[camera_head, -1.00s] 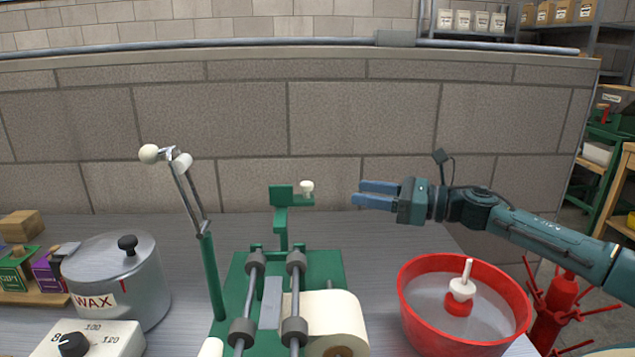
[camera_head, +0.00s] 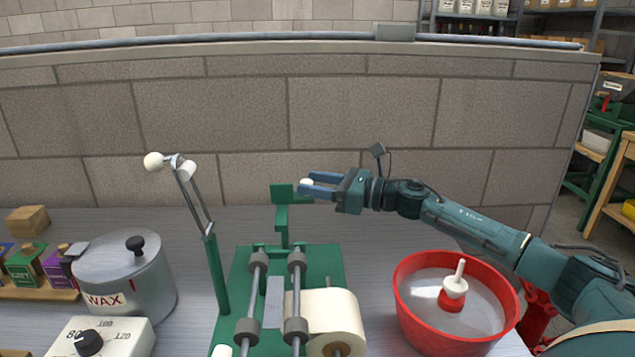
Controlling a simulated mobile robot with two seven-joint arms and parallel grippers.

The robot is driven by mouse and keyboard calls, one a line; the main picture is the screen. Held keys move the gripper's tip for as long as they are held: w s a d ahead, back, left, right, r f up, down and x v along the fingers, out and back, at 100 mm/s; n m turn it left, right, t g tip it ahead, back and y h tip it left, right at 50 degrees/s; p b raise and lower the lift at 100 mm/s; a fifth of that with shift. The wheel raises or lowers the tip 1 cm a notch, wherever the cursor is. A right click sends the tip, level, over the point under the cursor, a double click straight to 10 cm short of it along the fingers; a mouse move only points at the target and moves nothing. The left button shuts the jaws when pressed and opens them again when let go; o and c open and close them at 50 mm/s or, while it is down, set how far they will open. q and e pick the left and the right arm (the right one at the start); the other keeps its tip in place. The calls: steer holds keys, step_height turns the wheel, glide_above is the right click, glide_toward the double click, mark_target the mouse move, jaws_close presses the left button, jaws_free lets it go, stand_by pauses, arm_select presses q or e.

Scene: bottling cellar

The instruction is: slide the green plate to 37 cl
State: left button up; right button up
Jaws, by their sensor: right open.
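The green plate (camera_head: 282,194) stands upright on a green post at the back of the green labelling machine (camera_head: 240,290). A small white knob (camera_head: 306,182) sits at its right side. My right gripper (camera_head: 303,187) is open, with its blue fingers pointing left at the white knob and partly covering it. I cannot tell whether the fingers touch the knob. No 37 cl mark can be made out. My left gripper is not in view.
A white roll (camera_head: 333,315) and grey rollers (camera_head: 297,262) sit on the machine. A lever (camera_head: 200,205) with white knobs rises at its left. A red tub (camera_head: 405,300) stands right, under my right arm. A wax pot (camera_head: 160,285) stands left.

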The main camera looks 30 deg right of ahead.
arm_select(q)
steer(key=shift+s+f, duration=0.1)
arm_select(e)
jaws_close()
stand_by(0.3)
steer(key=shift+a, duration=0.1)
